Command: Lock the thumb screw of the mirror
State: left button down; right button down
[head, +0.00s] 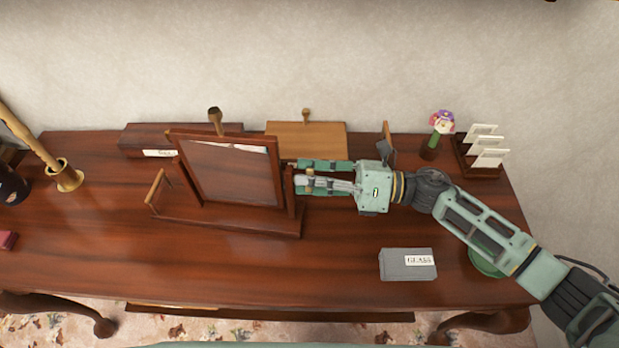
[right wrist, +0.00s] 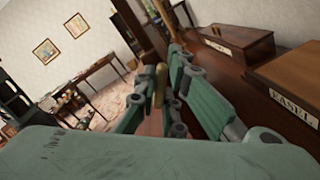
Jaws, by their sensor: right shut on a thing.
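The mirror (head: 232,178) stands in a dark wooden frame on a wooden stand (head: 230,219), left of the table's middle. Its pane looks dark reddish-brown, with a pale strip near the top. A brass thumb screw (head: 310,172) is at the stand's right post. It also shows as an upright brass piece (right wrist: 157,84) between green fingers in the right wrist view. My right gripper (head: 304,178) reaches in from the right and is shut on the thumb screw, its fingers beside the post. The fingers partly hide the screw. My left gripper is not in view.
Behind the mirror are a dark box (head: 132,141) and a lighter wooden box (head: 328,138). A flower vase (head: 430,148) and a card rack (head: 476,170) stand back right. A grey GLASS box (head: 397,272) lies front right. The front middle of the table (head: 210,270) is clear.

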jog(key=m, duration=0.4)
jog(key=shift+w+m, duration=0.1)
jog(key=shift+m, duration=0.3)
jog(key=m+p, duration=0.1)
jog(key=m, duration=0.4)
jog(key=shift+f+m, duration=0.15)
jog(key=shift+m, duration=0.45)
jog(key=c, duration=1.8)
grip_release()
jog(key=shift+c, duration=0.2)
jog(key=shift+d, duration=0.15)
jog(key=s+d, duration=0.1)
jog(key=d, duration=1)
jog(key=shift+d, duration=0.4)
jog(key=shift+s, duration=0.15)
